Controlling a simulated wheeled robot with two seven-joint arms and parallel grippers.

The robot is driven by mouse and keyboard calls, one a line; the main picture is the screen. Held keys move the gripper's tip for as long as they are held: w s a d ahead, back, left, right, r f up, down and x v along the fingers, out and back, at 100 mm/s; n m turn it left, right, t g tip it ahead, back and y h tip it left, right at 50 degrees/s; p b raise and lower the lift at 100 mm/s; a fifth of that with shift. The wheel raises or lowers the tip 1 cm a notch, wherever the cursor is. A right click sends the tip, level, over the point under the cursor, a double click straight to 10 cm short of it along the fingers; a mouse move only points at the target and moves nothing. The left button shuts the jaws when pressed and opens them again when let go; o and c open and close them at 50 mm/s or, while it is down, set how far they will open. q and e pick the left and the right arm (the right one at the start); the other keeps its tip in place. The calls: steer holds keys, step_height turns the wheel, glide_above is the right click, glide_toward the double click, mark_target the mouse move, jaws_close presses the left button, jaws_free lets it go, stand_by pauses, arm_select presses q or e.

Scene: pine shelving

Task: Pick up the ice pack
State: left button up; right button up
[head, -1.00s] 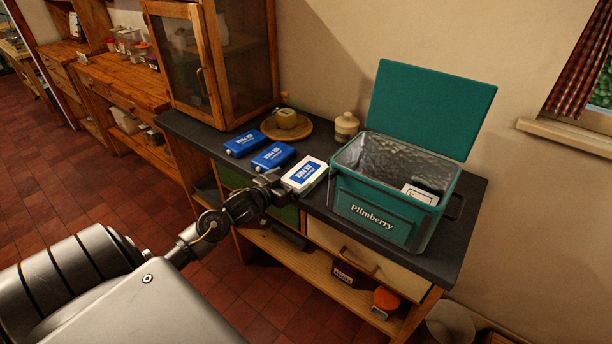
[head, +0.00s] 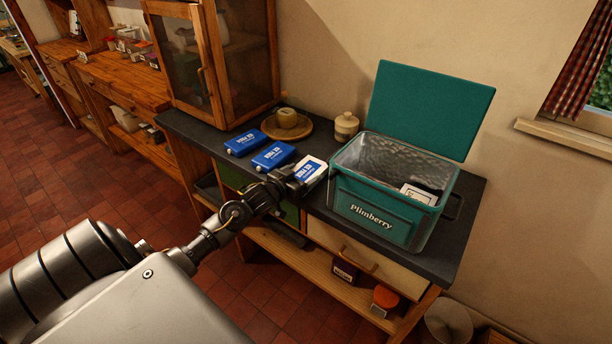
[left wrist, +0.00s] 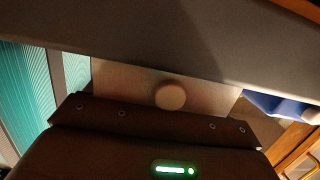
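A white pack with a blue label (head: 314,166) lies on the dark countertop, just left of the green cool box. My left gripper (head: 294,178) is at its near end and covers part of it. Two blue packs, one nearer (head: 273,157) and one farther (head: 245,143), lie to the left. My right gripper is not in view.
The green cool box (head: 376,213) stands on the counter (head: 440,255) with its lid (head: 432,108) up and a white-labelled item (head: 419,194) inside. Behind the packs are a wooden plate (head: 303,132) and a small jar (head: 346,125). A glazed cabinet (head: 245,60) stands at the left.

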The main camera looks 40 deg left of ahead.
mark_target(301, 175)
arm_select(q)
steer(key=c, duration=0.5)
steer(key=shift+r, duration=0.1)
steer(key=shift+c, duration=0.2)
steer(key=shift+r, duration=0.3)
step_height(301, 175, up, 2)
steer(key=shift+r+b, duration=0.25)
steer(key=shift+b, duration=0.25)
steer(key=s+a+r+b, duration=0.1)
steer(key=s+a+r, duration=0.3)
steer(key=a+r, duration=0.6)
steer(key=a, duration=0.3)
steer(key=shift+a+b, duration=0.3)
steer(key=shift+f, duration=0.1)
